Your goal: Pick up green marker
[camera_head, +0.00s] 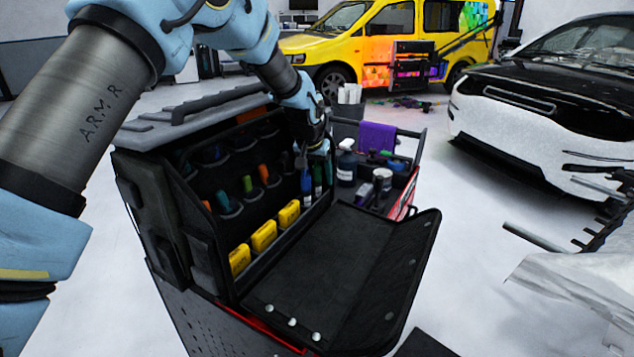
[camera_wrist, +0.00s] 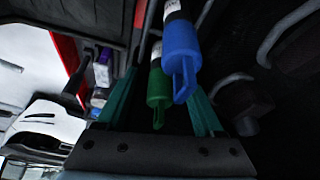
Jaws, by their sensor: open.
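The green marker (camera_wrist: 158,88) hangs in the black tool bag with its looped end toward my gripper in the wrist view. A blue marker (camera_wrist: 181,50) sits right beside it and partly overlaps it. My gripper (camera_wrist: 162,98) is open, with one teal finger left of the green marker and one right of the blue marker. In the head view, my gripper (camera_head: 312,148) is at the bag's right inner end, just above the green marker (camera_head: 318,178) and the blue marker (camera_head: 306,184). I cannot tell whether a finger touches either marker.
The open bag (camera_head: 335,270) has its flap folded down in front. Several yellow items (camera_head: 264,236) line its front pockets, and other handled tools (camera_head: 248,184) stand behind them.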

